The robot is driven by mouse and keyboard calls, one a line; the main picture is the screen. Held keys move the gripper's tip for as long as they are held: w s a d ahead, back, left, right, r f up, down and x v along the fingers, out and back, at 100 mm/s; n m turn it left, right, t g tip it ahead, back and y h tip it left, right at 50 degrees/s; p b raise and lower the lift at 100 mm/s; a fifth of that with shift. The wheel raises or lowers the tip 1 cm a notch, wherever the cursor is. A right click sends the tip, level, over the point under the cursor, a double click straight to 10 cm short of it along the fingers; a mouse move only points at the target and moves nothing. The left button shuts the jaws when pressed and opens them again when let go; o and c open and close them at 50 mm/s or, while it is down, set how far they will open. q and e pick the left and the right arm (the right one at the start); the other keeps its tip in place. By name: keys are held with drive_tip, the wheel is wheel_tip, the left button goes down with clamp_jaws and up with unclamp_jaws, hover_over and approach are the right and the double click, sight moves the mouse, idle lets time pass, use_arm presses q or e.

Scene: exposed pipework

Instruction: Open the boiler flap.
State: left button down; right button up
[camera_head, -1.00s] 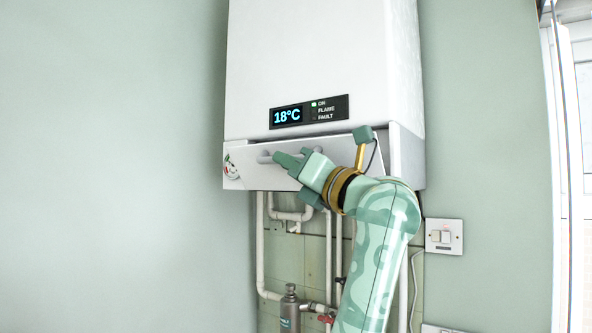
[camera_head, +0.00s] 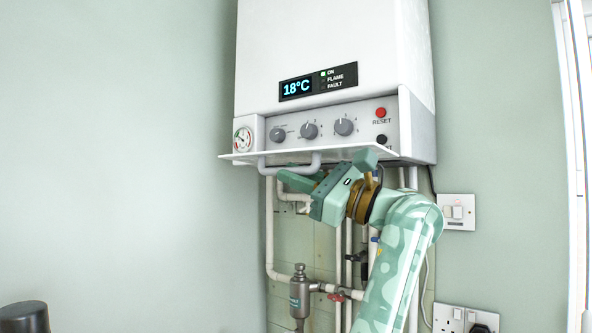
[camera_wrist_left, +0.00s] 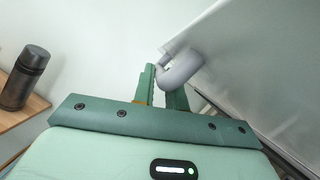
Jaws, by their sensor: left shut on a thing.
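The white boiler (camera_head: 335,50) hangs on the wall, with its flap (camera_head: 243,157) tilted down to about level in the head view. Behind it show a gauge, several grey knobs and a red reset button. The flap's grey handle (camera_head: 311,164) hangs under its front edge. My left gripper (camera_head: 297,178) is shut on the handle from below. In the left wrist view the handle (camera_wrist_left: 184,70) passes between the fingers, and the flap (camera_wrist_left: 255,60) fills the right side. My right gripper is not in view.
White pipes (camera_head: 270,235) and a metal filter (camera_head: 299,290) with a red valve sit below the boiler. A switch plate (camera_head: 457,212) and sockets (camera_head: 465,320) are on the right wall. A dark flask (camera_wrist_left: 25,77) stands on a wooden surface (camera_wrist_left: 30,120). The left wall area is clear.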

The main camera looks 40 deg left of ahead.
use_arm(q)
drive_tip(key=shift+w+f+n+g+h, duration=0.2)
drive_tip(key=shift+f+n, duration=0.15)
drive_tip(key=shift+n, duration=0.2)
drive_tip(key=shift+w+f+n+g+h, duration=0.1)
drive_tip(key=shift+f+n+h, duration=0.15)
drive_tip(key=shift+n, duration=0.3)
drive_tip(key=c, duration=1.4)
unclamp_jaws()
drive_tip(key=shift+c, duration=0.2)
drive_tip(key=shift+f, duration=0.1)
drive_tip(key=b+v, duration=0.2)
drive_tip(key=v, duration=1.4)
drive_tip(key=shift+w+f, duration=0.1)
drive_tip(key=shift+f, duration=0.05)
